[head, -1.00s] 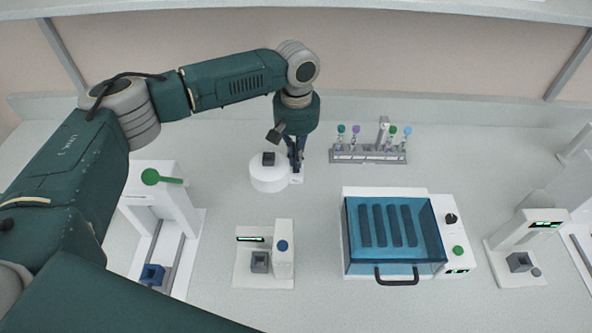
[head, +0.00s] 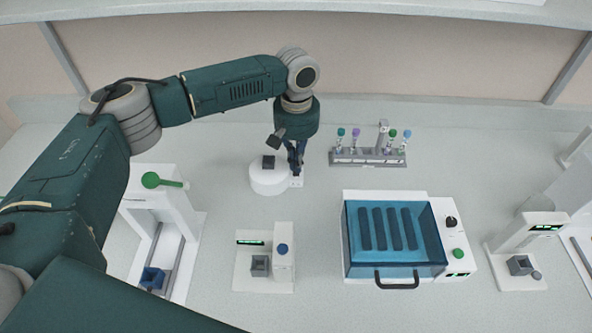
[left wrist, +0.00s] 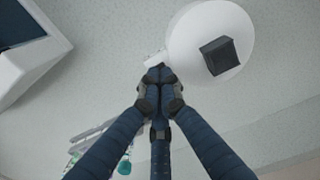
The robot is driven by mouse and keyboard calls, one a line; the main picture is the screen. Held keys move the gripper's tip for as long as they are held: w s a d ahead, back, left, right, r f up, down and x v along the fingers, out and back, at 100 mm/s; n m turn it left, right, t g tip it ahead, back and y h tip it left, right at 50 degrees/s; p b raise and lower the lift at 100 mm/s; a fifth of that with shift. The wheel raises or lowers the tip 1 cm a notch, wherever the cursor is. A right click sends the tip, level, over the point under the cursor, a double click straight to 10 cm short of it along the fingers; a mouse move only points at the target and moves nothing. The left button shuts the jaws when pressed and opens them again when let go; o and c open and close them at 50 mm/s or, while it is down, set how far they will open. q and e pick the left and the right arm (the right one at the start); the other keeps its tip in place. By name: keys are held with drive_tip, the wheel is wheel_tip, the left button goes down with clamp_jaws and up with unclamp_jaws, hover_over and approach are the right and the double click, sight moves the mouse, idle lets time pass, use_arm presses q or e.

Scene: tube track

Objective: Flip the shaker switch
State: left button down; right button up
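The shaker is a round white device (head: 266,185) with a dark square block (head: 268,161) on top, at the back of the bench left of centre. A small white tab (head: 297,183) sticks out at its right side; the switch itself is too small to make out. My left gripper (head: 297,174) points down just above this tab, beside the shaker. In the left wrist view its dark fingers (left wrist: 158,75) are drawn together, with their tips at the small white tab (left wrist: 154,60) beside the round shaker (left wrist: 190,30). Whether they touch it cannot be told. My right gripper is not in view.
A tube rack (head: 368,157) with several coloured-cap tubes stands to the right. A blue-lidded machine (head: 395,240) sits in front of it. A small white device (head: 284,268) stands in front of the shaker. Another device with a green lever (head: 160,181) is at left.

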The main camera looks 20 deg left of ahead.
use_arm(q)
drive_tip(key=shift+f, duration=0.25)
idle(0.5)
drive_tip(key=shift+s+f, duration=0.1)
drive_tip(key=shift+f, duration=0.85)
idle(0.4)
wheel_tip(320, 180, up, 2)
drive_tip(key=shift+p, duration=1.2)
wheel_tip(320, 180, up, 5)
drive_tip(key=p, duration=0.6)
drive_tip(key=shift+r, duration=0.1)
